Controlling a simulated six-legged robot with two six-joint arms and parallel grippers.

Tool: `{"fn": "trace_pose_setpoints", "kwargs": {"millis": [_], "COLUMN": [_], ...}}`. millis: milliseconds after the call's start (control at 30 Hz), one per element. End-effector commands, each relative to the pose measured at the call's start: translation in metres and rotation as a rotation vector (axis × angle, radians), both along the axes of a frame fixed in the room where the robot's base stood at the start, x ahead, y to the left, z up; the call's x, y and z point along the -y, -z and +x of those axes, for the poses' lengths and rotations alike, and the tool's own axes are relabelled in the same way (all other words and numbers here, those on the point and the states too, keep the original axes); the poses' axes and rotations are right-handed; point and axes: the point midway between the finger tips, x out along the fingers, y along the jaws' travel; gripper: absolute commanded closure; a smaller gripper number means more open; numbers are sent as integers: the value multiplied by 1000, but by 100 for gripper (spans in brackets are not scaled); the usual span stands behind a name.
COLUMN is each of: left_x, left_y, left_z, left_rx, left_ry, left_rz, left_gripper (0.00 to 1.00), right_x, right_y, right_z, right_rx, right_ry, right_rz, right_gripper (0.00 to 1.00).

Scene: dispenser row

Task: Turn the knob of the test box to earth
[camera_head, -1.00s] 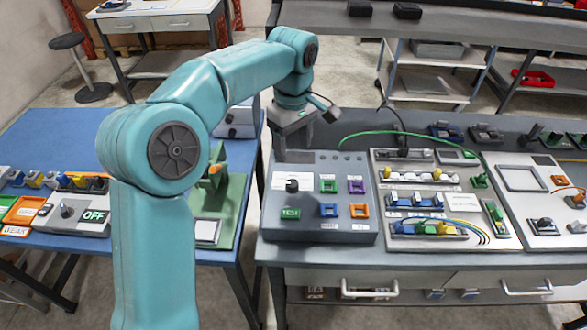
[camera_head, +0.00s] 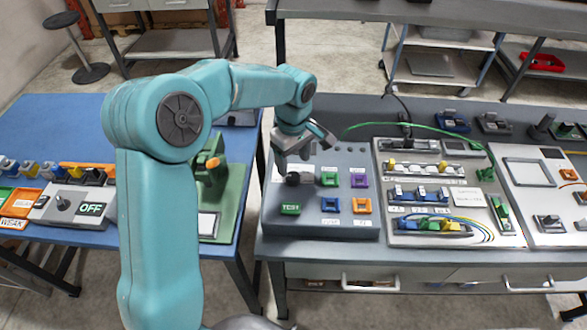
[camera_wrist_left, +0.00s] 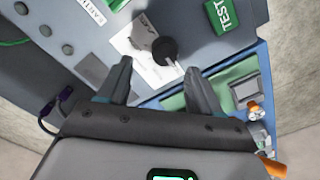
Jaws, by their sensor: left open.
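The test box (camera_head: 268,228) is a grey-blue box on the right-hand bench, with colored square buttons and a green TEST label. Its black round knob (camera_head: 294,179) sits at the upper left of its top face, on a white label. In the left wrist view the knob (camera_wrist_left: 165,52) has a pale pointer beside it, and the label's wording is not legible. My left gripper (camera_head: 291,166) is open and hangs close over the knob. In the wrist view its fingertips (camera_wrist_left: 157,70) stand apart, with the knob just beyond the gap between them. My right gripper is not visible.
A grey panel (camera_head: 400,238) with colored terminals and wires stands right of the test box. A green cable (camera_head: 400,128) arches behind. On the blue left bench are a green fixture (camera_head: 228,185) and a switch box reading OFF (camera_head: 68,212). A gap separates the benches.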

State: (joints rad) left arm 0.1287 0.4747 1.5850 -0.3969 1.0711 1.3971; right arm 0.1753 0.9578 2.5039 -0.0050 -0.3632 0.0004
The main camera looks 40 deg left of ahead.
Motion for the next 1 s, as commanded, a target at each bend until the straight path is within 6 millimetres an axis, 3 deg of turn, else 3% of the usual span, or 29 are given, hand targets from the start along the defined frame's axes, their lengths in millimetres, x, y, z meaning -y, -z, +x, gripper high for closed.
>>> {"fn": "trace_pose_setpoints", "kwargs": {"millis": [100,300,633,667,833,1000], "left_x": [0,-1,-2,-2,-2,-2], "left_y": [22,46,52,52,52,53], "left_z": [0,2,3,3,2,3], "left_rx": [-3,0,1,1,-1,0], "left_ry": [1,0,0,0,0,0], "left_rz": [0,1,1,1,1,1], "left_gripper": [35,35,35,39,92,92], "right_x": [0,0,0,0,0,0], "right_y": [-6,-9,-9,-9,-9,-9], "right_z": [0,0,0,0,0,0], "right_rx": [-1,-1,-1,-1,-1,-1], "right_ry": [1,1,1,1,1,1], "right_rz": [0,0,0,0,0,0], "right_gripper": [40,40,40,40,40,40]}}
